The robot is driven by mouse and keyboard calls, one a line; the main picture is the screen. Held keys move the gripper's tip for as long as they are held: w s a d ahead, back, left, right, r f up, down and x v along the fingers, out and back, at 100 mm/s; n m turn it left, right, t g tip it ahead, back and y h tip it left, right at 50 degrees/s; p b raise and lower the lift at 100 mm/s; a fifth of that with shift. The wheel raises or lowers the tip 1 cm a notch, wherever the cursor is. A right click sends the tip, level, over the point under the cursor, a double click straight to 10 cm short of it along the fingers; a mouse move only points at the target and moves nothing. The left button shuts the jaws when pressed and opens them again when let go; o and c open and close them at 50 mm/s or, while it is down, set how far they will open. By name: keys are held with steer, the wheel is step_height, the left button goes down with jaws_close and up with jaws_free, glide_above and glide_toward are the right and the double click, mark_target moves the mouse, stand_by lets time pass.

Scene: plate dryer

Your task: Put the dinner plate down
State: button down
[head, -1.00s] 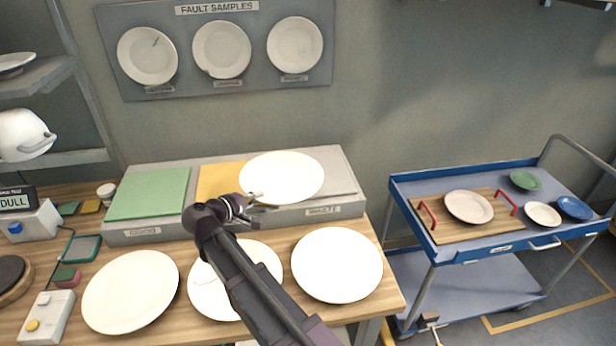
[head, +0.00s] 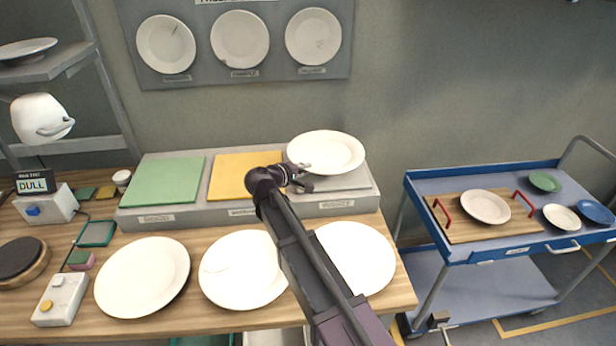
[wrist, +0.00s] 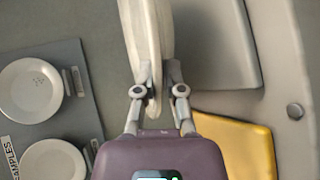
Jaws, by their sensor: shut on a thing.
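A white dinner plate (head: 326,151) is held at its near left rim by my gripper (head: 303,176), over the grey right-hand section (head: 343,182) of the raised sorting board. In the wrist view, my gripper (wrist: 157,80) is shut on the edge of the plate (wrist: 147,32), which shows nearly edge-on. The plate looks tilted. Whether its far side touches the board I cannot tell. The yellow pad (head: 240,176) is to its left and the green pad (head: 165,181) is at the far left of the board.
Three white plates lie along the table front: left (head: 142,277), middle (head: 243,270), one with a dark line, and right (head: 357,258), partly behind my arm. Fault-sample plates hang on a wall panel (head: 275,70). A blue cart (head: 470,255) with dishes stands right.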

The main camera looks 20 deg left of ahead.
steer(key=shift+w+d, duration=0.1)
steer(key=shift+w, duration=0.2)
steer(key=shift+w+d, duration=0.2)
steer(key=shift+w, duration=0.45)
step_height(320, 180, down, 4)
steer(key=b, duration=0.3)
steer(key=shift+r+b, duration=0.15)
steer(key=shift+b, duration=0.2)
steer(key=c, duration=0.7)
jaws_free()
steer(key=shift+s, duration=0.1)
steer(key=shift+c, duration=0.2)
steer(key=shift+r, duration=0.1)
steer(key=p+v, duration=0.4)
steer(key=v, duration=0.8)
